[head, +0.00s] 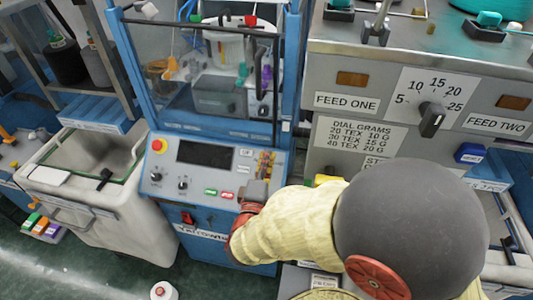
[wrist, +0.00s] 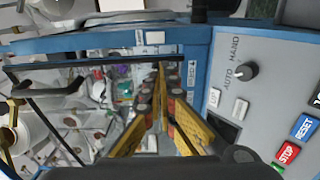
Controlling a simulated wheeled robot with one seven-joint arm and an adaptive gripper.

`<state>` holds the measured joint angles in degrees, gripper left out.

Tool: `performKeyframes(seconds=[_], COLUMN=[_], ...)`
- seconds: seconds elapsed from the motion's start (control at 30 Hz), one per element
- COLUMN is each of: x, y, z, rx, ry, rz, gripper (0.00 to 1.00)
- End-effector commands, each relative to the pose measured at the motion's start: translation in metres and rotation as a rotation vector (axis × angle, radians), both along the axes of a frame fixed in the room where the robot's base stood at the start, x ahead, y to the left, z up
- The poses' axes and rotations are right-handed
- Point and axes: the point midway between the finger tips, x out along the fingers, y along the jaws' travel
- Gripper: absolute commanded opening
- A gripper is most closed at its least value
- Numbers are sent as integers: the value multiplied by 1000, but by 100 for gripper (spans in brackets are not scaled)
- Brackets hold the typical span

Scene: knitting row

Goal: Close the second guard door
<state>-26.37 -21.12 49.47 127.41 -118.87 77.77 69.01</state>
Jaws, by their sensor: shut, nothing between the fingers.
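A blue machine (head: 146,70) stands upright in the middle of the head view. In the wrist view, a dark-framed opening (wrist: 100,65) with loose parts behind lies left of the fingers. My gripper (head: 265,160) is in front of the machine's control panel (head: 160,185). In the wrist view its yellow fingers (wrist: 160,72) meet, shut and empty. Whether they touch anything is unclear.
The panel has a red stop button (head: 158,145), a dark screen (head: 206,153) and knobs. In the wrist view the AUTO/HAND knob (wrist: 246,70) is close on the right. A grey machine (head: 340,100) stands right, and a white bin (head: 90,195) stands left.

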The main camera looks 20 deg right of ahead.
Motion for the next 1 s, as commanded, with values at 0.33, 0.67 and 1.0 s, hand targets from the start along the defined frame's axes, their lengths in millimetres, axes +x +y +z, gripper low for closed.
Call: performKeyframes(seconds=[0.33,0.67,1.0], x=[-58,-69,-45], y=[-4,15,71], z=[0,-12,-19], rx=[-1,-7,391], ry=[3,10,-249], rz=[3,48,15], gripper=[0,0,0])
